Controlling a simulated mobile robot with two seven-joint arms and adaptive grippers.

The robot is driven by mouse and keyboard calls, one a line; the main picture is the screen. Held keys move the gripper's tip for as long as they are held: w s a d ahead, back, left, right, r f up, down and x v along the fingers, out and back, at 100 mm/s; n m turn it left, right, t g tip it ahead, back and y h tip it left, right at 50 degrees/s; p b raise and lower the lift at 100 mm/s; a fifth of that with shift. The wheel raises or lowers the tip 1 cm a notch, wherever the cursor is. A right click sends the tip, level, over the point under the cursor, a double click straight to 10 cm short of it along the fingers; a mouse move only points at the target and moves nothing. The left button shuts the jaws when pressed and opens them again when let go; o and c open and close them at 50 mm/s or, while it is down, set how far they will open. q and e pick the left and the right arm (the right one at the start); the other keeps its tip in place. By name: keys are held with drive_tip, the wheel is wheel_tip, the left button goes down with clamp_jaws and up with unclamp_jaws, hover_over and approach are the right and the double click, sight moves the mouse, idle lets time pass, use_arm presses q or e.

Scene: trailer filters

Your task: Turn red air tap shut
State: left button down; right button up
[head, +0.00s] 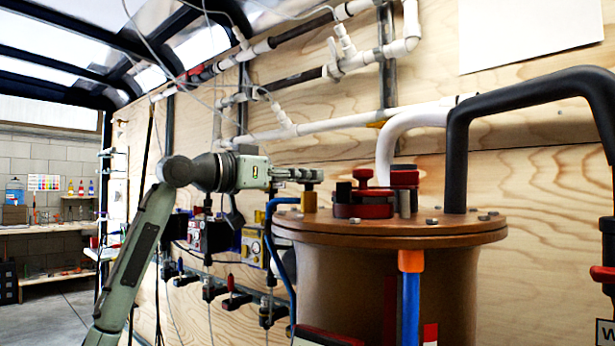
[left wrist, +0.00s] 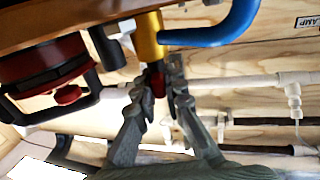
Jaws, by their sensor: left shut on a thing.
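The red air tap (left wrist: 158,84) shows in the left wrist view as a small red handle on the end of a brass fitting (left wrist: 148,38). In the head view the brass fitting (head: 308,201) stands upright on the brown tank's lid, and the tap is hidden by the fingers. My left gripper (head: 315,175) reaches in from the left just above the fitting. In the left wrist view its fingers (left wrist: 157,79) lie on both sides of the red handle, shut on it. Whether the tap is turned open or shut cannot be told. My right gripper is not in view.
The brown tank (head: 390,285) carries a black and red cap (head: 363,200) right of the fitting. A blue hose (head: 272,235) curves beside the fitting. A thick black pipe (head: 520,95) rises from the lid. Valves and gauges line the plywood wall behind; white pipes run above.

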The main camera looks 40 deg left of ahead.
use_arm(q)
drive_tip(key=m+g+h, duration=0.1)
drive_tip(key=h, duration=0.1)
drive_tip(key=m+g+h, duration=0.1)
drive_tip(key=m+h, duration=0.1)
drive_tip(key=h, duration=0.1)
drive_tip(key=shift+a+r+m+g, duration=0.1)
drive_tip(key=shift+a+m+g, duration=0.05)
drive_tip(key=shift+m+g, duration=0.2)
drive_tip(key=m+g+h, duration=0.3)
drive_tip(key=g+h, duration=0.1)
drive_tip(key=shift+w+m, duration=0.1)
drive_tip(key=shift+m, duration=0.25)
drive_tip(key=m+g+h, duration=0.2)
drive_tip(key=m+g, duration=0.1)
drive_tip(key=g, duration=0.1)
drive_tip(key=shift+g, duration=0.35)
drive_tip(key=shift+w+m+g+h, duration=0.1)
drive_tip(key=shift+m+g+h, duration=0.4)
drive_tip(key=shift+m+g, duration=0.55)
drive_tip(key=shift+g, duration=0.65)
drive_tip(key=c, duration=1.6)
unclamp_jaws()
drive_tip(key=shift+f+n+t, duration=0.2)
drive_tip(key=shift+n+t, duration=0.05)
drive_tip(key=shift+t, duration=0.35)
